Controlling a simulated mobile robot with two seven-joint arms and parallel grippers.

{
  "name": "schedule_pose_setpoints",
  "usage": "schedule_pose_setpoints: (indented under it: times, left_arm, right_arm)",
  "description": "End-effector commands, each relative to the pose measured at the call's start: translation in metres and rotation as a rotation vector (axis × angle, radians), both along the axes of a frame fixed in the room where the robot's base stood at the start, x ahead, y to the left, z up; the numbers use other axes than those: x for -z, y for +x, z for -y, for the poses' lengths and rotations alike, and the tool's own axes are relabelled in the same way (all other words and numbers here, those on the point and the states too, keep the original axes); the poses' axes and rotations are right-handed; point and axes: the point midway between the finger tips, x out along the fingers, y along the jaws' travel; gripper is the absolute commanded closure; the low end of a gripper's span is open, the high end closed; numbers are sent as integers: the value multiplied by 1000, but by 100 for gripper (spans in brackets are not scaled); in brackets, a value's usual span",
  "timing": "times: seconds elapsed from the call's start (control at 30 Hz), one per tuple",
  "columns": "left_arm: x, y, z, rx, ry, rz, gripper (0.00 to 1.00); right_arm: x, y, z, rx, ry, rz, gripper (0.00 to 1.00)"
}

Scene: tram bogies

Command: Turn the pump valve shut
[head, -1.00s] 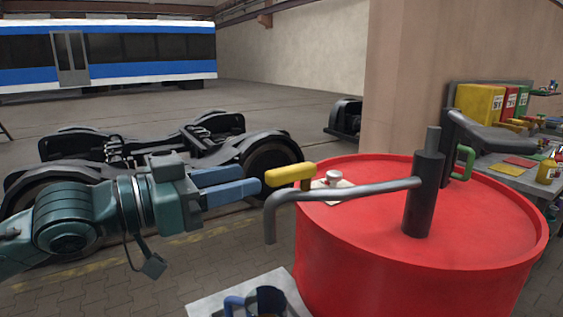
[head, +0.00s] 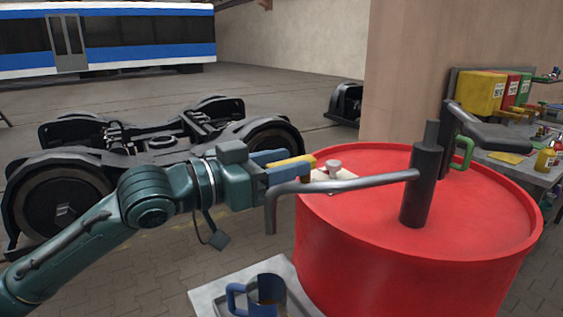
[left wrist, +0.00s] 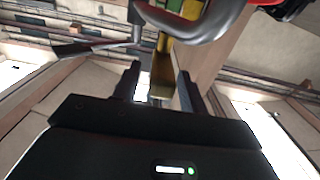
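The pump valve's yellow lever (head: 298,163) sits above the bent grey spout (head: 345,184) of the pump. The spout runs from the dark pump body (head: 421,185) on top of the red drum (head: 400,260). My left gripper (head: 272,166) is at the outer end of the lever in the head view. In the left wrist view the yellow lever (left wrist: 162,72) lies between the two dark fingers (left wrist: 160,85), with a gap showing at the sides, so the fingers are open around it. The lever's outer end is partly hidden by the fingers in the head view. My right gripper is out of view.
A black bogie (head: 150,150) stands behind my left arm.

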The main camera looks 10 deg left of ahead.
Motion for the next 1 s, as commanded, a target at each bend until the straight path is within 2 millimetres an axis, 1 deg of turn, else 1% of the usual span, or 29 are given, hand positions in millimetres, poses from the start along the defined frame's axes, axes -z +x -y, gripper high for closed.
schedule_pose_setpoints:
  times: [0.03,0.07,0.5,0.83,1.0]
  left_arm:
    - [0,0,0,0,0,0,62]
    - [0,0,0,0,0,0,65]
    - [0,0,0,0,0,0,100]
    - [0,0,0,-1,-1,-1,100]
    - [-1,7,1,-17,-3,0,100]
  right_arm:
    - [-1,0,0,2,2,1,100]
    - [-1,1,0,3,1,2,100]
    - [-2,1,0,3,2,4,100]
    - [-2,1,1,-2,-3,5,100]
    - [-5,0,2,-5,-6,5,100]
